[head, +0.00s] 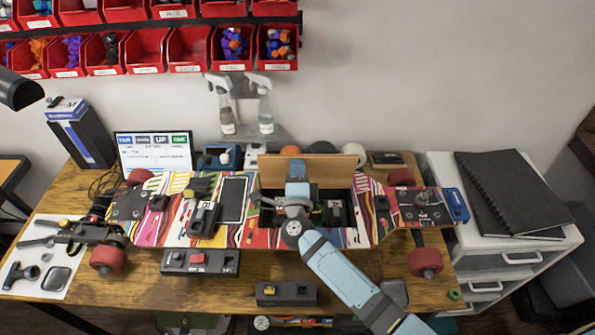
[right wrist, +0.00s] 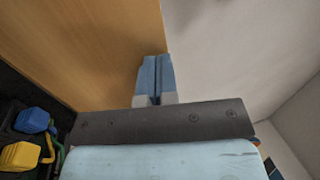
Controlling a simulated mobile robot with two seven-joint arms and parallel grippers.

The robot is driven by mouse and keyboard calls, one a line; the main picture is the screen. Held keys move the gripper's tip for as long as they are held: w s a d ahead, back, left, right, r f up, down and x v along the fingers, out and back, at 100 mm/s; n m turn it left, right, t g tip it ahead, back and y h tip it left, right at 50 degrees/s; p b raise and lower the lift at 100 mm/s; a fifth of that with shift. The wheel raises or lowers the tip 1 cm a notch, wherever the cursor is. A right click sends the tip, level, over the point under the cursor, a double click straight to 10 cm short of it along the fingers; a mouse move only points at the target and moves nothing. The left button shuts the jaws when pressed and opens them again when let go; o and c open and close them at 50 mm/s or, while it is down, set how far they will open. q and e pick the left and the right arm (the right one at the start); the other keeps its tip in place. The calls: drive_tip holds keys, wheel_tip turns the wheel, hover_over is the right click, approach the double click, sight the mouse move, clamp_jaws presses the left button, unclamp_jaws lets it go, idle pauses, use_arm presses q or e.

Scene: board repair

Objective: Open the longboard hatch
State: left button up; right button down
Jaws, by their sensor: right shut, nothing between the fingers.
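The longboard (head: 152,228) lies across the bench, with a colourful patterned deck and red wheels. Its hatch lid (head: 330,168) stands raised at the back edge of the opening, its bare wooden side facing me. The open compartment (head: 340,208) is dark and holds components. My right gripper (head: 297,163) is shut and empty, above the compartment and in front of the lid. In the right wrist view the shut blue fingers (right wrist: 156,75) are beside the wooden lid (right wrist: 85,45); contact is unclear. My right arm hides part of the compartment. My left gripper is not in view.
Red bins (head: 146,52) hang on the wall above. Spray bottles (head: 265,107) and a small screen (head: 154,151) stand behind the board. A black module (head: 286,294) lies in front. A white drawer unit (head: 500,262) with a black notebook (head: 510,190) stands right.

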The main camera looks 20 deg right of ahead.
drive_tip(key=w+d, duration=0.1)
drive_tip(key=w, duration=0.5)
drive_tip(key=shift+d+r+b, duration=0.35)
drive_tip(key=shift+d+b, duration=0.05)
idle(0.4)
